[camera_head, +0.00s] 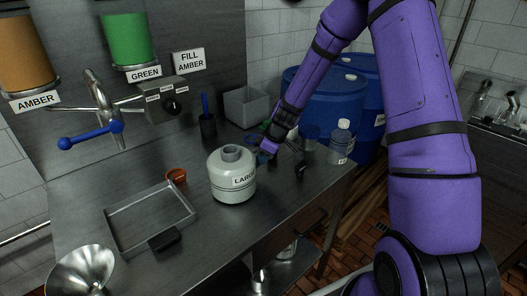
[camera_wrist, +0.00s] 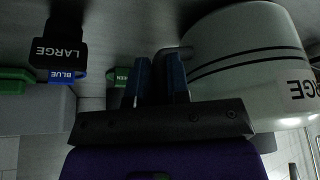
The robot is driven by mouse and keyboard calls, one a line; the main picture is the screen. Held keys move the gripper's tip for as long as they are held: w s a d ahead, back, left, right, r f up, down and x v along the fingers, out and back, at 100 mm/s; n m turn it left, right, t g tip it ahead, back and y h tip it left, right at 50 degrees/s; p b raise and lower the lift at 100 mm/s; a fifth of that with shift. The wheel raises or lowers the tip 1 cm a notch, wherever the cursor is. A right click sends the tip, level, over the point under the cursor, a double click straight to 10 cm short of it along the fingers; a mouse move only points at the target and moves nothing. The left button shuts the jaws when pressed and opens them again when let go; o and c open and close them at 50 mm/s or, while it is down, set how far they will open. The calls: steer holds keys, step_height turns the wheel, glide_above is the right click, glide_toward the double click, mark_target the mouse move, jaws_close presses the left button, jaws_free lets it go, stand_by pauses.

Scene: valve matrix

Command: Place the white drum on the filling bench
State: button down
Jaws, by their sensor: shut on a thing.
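The white drum (camera_head: 232,178), a squat vessel with a grey neck and a LARGE label, is upright at the middle of the steel filling bench (camera_head: 85,230). I cannot tell whether its base touches the bench top. My gripper (camera_head: 264,155) is at the drum's right side, with the arm coming down from the upper right. In the wrist view, the blue fingertips of my gripper (camera_wrist: 158,78) are close together at a thin grey handle on the side of the drum (camera_wrist: 250,65). The gripper is shut on that handle. The fingers partly hide the grip.
A shallow tray (camera_head: 150,218) and an orange cup (camera_head: 176,176) lie left of the drum. A funnel (camera_head: 82,271) is at the front left. A clear bottle (camera_head: 341,142) stands at the right edge. A grey bin (camera_head: 246,106) and black pen cup (camera_head: 208,126) are behind.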

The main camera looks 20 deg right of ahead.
stand_by(0.3)
steer(key=c, duration=1.5)
jaws_free()
steer(key=shift+f, duration=0.2)
steer(key=o, duration=0.4)
steer(key=shift+r, duration=0.1)
steer(key=v, duration=1.2)
steer(key=s+a+r+m+h, duration=0.2)
steer(key=s+a+r+m, duration=0.15)
steer(key=s+r, duration=1.15)
steer(key=s+r+m+t, duration=0.1)
steer(key=s+r+m, duration=0.2)
steer(key=s, duration=0.5)
steer(key=s+d+r+m+t+h, duration=0.1)
steer(key=s+r+m, duration=0.3)
steer(key=s, duration=0.5)
steer(key=shift+r+h, duration=0.15)
steer(key=shift+h, duration=0.15)
